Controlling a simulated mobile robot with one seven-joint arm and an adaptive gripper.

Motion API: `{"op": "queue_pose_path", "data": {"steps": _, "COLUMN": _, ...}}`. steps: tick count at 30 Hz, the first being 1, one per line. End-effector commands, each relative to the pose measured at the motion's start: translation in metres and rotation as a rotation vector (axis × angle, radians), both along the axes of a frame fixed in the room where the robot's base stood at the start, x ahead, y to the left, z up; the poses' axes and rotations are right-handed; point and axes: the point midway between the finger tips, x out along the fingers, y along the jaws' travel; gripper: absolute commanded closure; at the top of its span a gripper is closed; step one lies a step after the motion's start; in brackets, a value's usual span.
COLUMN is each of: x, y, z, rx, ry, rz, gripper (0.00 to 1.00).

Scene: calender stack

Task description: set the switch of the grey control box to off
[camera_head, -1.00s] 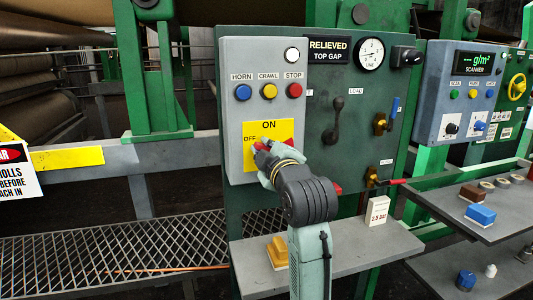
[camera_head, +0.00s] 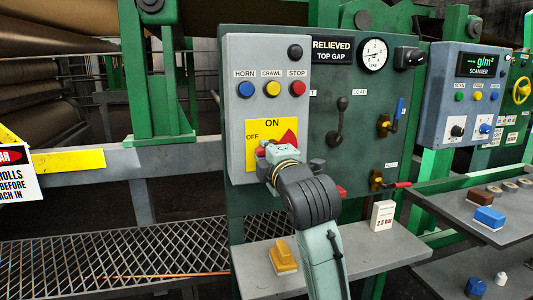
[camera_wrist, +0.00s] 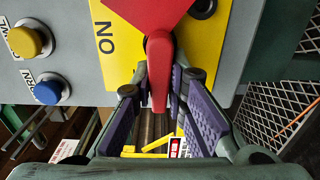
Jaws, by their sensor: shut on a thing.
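The grey control box (camera_head: 238,130) stands left of centre in the head view. Its yellow switch plate (camera_head: 291,163) carries the words ON at the top and OFF at the left. A red wedge (camera_head: 289,138) shows right of my gripper (camera_head: 267,158). The red switch handle (camera_wrist: 158,75) lies between my fingers in the wrist view, and my gripper is shut on it. The handle appears to point toward the OFF side. In the head view my gripper hides most of it; a small red part shows just below OFF.
Above the switch are blue (camera_head: 246,90), yellow (camera_head: 273,88) and red (camera_head: 298,87) buttons and a dark round lamp (camera_head: 295,52). A dark green panel (camera_head: 365,95) with a gauge and levers is at the right. A shelf (camera_head: 335,262) below holds a yellow block (camera_head: 283,257) and a white box (camera_head: 382,215).

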Motion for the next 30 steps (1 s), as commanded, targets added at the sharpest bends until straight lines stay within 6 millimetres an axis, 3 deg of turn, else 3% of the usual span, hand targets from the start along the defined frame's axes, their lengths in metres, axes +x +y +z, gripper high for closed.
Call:
{"op": "queue_pose_path", "data": {"steps": 9, "x": 0.0001, "y": -0.0015, "z": 0.0017, "rx": -0.002, "ry": -0.005, "rz": -0.004, "gripper": 1.00}}
{"op": "queue_pose_path", "data": {"steps": 10, "x": 0.0001, "y": -0.0015, "z": 0.0017, "rx": -0.002, "ry": -0.005, "rz": -0.004, "gripper": 0.86}}
{"op": "queue_pose_path", "data": {"steps": 19, "x": 0.0001, "y": -0.0008, "z": 0.0007, "rx": 0.000, "ry": -0.002, "rz": -0.002, "gripper": 0.66}}
{"op": "queue_pose_path", "data": {"steps": 30, "x": -0.0038, "y": -0.0021, "z": 0.0004, "rx": 0.000, "ry": -0.002, "rz": -0.002, "gripper": 0.65}}
